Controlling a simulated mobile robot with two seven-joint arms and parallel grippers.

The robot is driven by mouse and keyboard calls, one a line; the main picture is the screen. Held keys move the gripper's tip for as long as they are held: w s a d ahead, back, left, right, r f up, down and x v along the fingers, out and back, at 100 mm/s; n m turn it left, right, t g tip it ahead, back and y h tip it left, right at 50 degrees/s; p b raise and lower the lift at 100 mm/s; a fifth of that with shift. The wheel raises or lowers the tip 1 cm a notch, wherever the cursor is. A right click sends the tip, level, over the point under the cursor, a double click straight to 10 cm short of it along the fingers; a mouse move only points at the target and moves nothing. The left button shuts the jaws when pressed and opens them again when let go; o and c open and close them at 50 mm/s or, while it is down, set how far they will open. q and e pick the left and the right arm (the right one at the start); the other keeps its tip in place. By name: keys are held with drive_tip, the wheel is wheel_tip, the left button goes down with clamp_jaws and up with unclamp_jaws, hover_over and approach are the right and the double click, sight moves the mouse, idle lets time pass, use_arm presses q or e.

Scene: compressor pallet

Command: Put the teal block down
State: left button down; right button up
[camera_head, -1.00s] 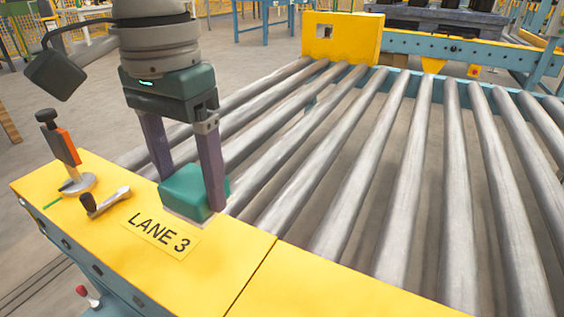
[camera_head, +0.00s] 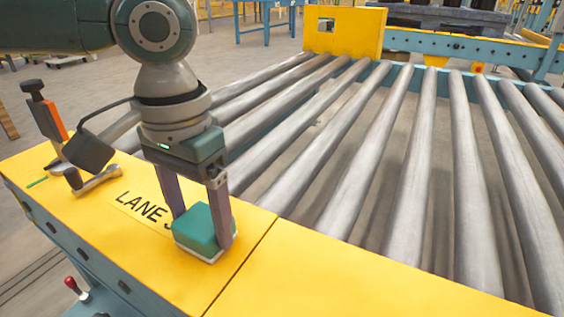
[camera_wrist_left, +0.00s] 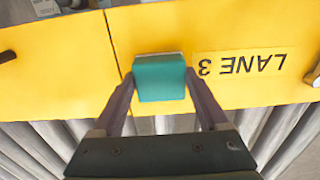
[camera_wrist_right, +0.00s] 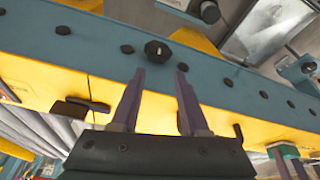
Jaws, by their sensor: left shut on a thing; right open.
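The teal block (camera_head: 203,230) has a pale underside and is held between the fingers of my left gripper (camera_head: 204,228). It is at or just above the yellow beam top (camera_head: 190,285), right of the LANE 3 label (camera_head: 143,213), whose end it partly hides; I cannot tell whether it touches. In the left wrist view the block (camera_wrist_left: 160,77) sits between the fingertips, beside the label (camera_wrist_left: 240,64). My right gripper (camera_wrist_right: 160,78) is open and empty in the right wrist view, in front of the beam's blue side; it is outside the head view.
Grey rollers (camera_head: 350,150) run behind the beam.

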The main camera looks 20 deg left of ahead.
use_arm(q)
drive_tip(key=shift+f, duration=0.1)
unclamp_jaws()
